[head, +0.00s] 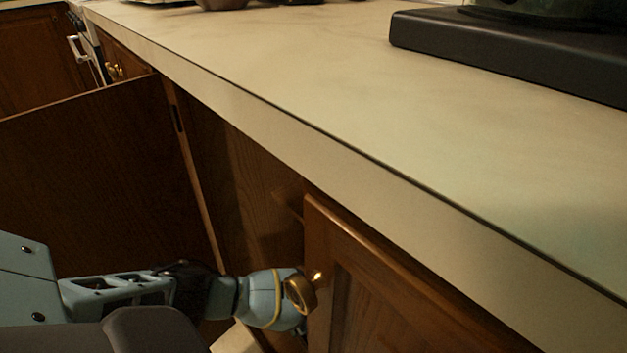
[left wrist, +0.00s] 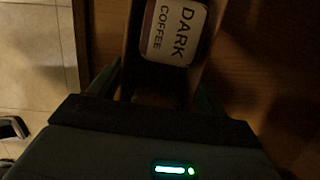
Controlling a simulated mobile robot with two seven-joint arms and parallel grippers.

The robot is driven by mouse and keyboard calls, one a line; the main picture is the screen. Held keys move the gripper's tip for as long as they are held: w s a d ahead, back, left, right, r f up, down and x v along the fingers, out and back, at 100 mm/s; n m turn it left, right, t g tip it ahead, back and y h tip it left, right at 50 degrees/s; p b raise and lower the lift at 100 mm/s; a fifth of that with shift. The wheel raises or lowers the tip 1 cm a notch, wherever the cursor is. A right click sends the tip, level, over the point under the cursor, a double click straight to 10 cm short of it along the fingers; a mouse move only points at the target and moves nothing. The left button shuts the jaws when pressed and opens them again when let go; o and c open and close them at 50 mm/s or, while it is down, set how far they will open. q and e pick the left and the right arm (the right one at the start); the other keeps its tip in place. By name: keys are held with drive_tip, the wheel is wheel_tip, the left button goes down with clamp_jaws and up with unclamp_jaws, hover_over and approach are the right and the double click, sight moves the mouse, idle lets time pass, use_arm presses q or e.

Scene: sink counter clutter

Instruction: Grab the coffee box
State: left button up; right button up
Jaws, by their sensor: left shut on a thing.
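The coffee box (left wrist: 172,32) shows at the top of the left wrist view, with a pale label reading "DARK COFFEE". My left gripper (left wrist: 158,78) is shut on it, with a dark finger on each side of the box. In the head view my left arm reaches into the open lower cabinet (head: 240,170), and its wrist is beside the right door's edge. The gripper's fingers and the coffee box are hidden there. My right gripper is in neither view.
A wooden cabinet door (head: 90,180) stands open on the left. The right door (head: 420,310) has a brass knob (head: 317,277) close to my left wrist. The pale countertop (head: 330,90) runs above the cabinet, with a dark appliance base (head: 500,60) on it.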

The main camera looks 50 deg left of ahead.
use_arm(q)
drive_tip(key=s+a+r+p, duration=0.1)
drive_tip(key=s+p, duration=0.5)
drive_tip(key=s, duration=0.8)
drive_tip(key=shift+r, duration=0.2)
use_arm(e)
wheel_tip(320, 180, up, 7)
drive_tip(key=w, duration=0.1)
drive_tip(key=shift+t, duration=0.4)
use_arm(q)
drive_tip(key=shift+s+a, duration=0.1)
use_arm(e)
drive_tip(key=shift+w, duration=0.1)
